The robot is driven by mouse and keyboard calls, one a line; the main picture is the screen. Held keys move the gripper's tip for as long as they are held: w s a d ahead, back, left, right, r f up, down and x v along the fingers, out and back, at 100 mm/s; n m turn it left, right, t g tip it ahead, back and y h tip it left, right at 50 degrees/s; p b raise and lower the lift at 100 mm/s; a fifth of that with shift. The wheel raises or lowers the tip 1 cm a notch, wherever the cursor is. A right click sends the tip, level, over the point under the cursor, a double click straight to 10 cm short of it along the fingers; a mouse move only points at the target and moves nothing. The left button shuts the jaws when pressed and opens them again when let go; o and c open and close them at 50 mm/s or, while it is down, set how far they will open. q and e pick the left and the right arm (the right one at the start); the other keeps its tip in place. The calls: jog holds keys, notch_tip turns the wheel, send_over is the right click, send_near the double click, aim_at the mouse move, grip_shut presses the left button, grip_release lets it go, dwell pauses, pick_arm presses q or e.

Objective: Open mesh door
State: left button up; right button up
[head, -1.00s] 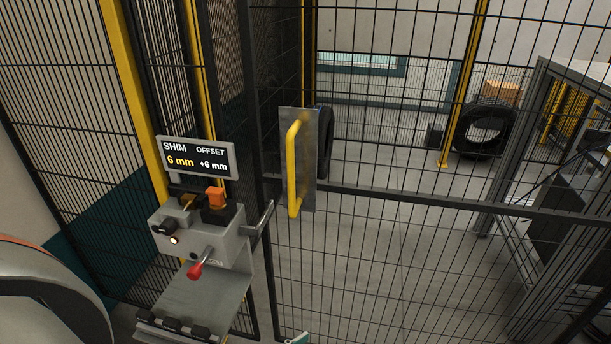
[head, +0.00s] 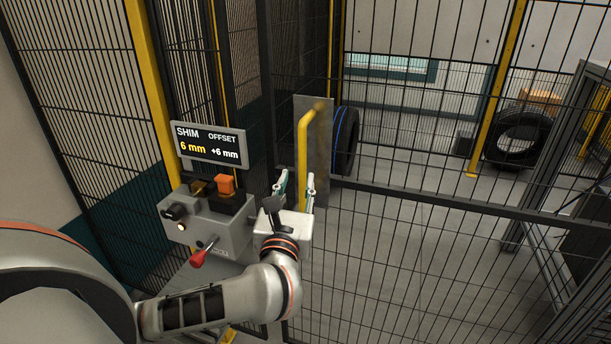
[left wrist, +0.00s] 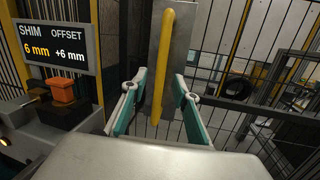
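The mesh door (head: 400,240) is a dark wire panel with a horizontal bar, and it stands shut as far as I can tell. Its yellow handle (head: 304,150) is an upright bar on a grey metal plate (head: 319,125). My left gripper (head: 295,180) is open just in front of the handle's lower part. In the left wrist view, the teal-padded fingers (left wrist: 160,98) stand apart, with the yellow handle (left wrist: 163,65) between them in the picture; I see no contact. The handle's lower end is partly hidden by the gripper in the head view. My right gripper is not in view.
A grey control box (head: 200,222) with a red-knobbed lever and a shim display (head: 210,146) stands close left of my left gripper. A yellow post (head: 150,90) and mesh fence are behind it. Beyond the door are tyres (head: 517,140) and a dark frame (head: 545,150).

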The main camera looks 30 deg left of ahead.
aim_at(302, 174)
pick_arm(q)
jog(key=shift+n+g+h, duration=0.3)
jog(key=shift+n+g, duration=0.2)
jog(key=shift+f+x, duration=0.3)
jog(key=shift+x, duration=1)
jog(key=shift+f+x, duration=0.3)
jog(key=shift+x, duration=1)
jog(key=shift+f+x, duration=0.35)
jog(key=shift+x, duration=0.95)
jog(key=shift+d, duration=0.1)
grip_shut()
